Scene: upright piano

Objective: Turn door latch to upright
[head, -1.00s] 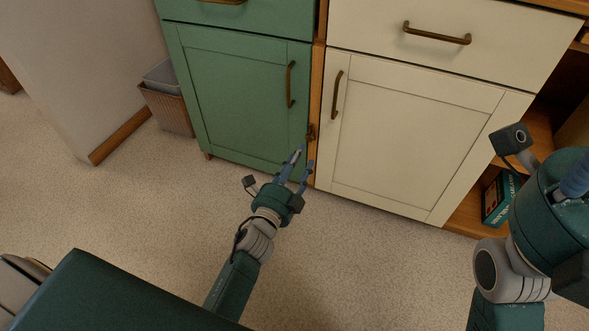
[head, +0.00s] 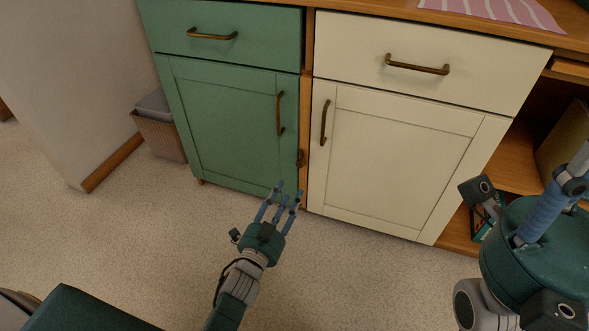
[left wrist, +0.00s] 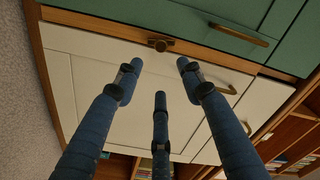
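The small bronze door latch (head: 301,158) sits on the wooden strip between the green door (head: 235,125) and the cream door (head: 400,160). It looks upright in the head view. In the left wrist view the latch (left wrist: 160,44) appears to lie along the strip. My left gripper (head: 284,200) is below and in front of the latch, apart from it. Its three fingers are spread and empty, as the left wrist view (left wrist: 160,78) also shows. My right gripper (head: 548,205) is partly in view at the right edge; its opening cannot be judged.
Bronze handles stick out from the green door (head: 280,114) and the cream door (head: 324,123). Drawers are above both doors. An open wooden shelf (head: 515,160) is at the right. A basket (head: 160,135) stands at the left by the wall. The floor in front is clear.

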